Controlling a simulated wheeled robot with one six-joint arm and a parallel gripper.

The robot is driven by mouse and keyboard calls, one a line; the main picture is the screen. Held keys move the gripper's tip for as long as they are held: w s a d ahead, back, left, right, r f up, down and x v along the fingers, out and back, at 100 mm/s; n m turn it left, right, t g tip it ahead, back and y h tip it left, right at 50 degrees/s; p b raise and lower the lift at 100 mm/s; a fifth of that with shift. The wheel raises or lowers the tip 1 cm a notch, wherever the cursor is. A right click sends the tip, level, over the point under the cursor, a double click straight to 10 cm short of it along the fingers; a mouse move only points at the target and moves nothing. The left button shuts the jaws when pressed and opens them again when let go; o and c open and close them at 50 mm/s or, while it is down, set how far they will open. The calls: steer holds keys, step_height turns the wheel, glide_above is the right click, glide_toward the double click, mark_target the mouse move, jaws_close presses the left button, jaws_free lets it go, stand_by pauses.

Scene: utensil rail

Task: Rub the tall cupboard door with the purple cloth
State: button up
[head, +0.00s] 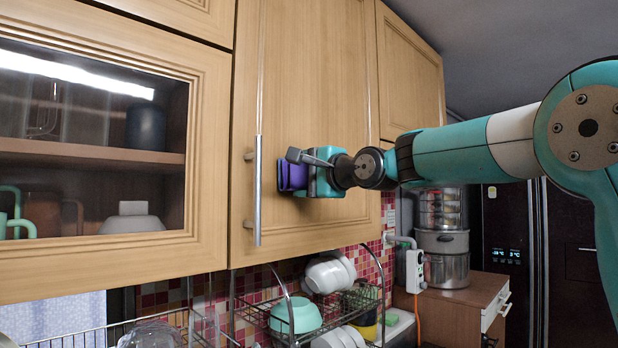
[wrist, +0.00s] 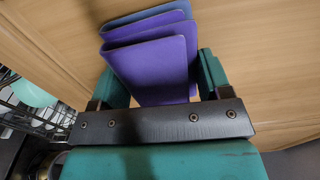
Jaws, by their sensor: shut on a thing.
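The tall cupboard door (head: 300,80) is light wood, shut, with a vertical metal handle (head: 257,190) on its left side. My gripper (head: 308,172) is at the lower middle of the door, to the right of the handle. It is shut on the folded purple cloth (head: 285,177), which is at the door's face. In the wrist view the cloth (wrist: 155,65) stands in several folds between the two teal fingers, with the wood surface (wrist: 255,60) behind it. Whether the cloth presses on the wood is hard to tell.
A glass-fronted cupboard (head: 212,200) is on the left. Below the door is a dish rack (head: 262,318) with bowls and cups. A stacked steamer (head: 443,240) stands on a wooden cabinet (head: 470,300) at the right, before a dark fridge (head: 508,225).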

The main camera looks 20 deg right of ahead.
steer(key=shift+s+a+b, duration=0.2)
steer(key=shift+s+a, duration=0.2)
steer(key=shift+a, duration=0.55)
steer(key=shift+s+a+b, duration=0.25)
steer(key=shift+s+a, duration=0.15)
steer(key=shift+a, duration=0.5)
steer(key=shift+s+a+b, duration=0.2)
steer(key=shift+s+a, duration=0.2)
steer(key=shift+a, duration=0.55)
steer(key=b, duration=0.3)
glide_toward(274, 173)
steer(key=shift+w, duration=0.65)
steer(key=shift+b+v, duration=0.5)
steer(key=shift+v, duration=0.95)
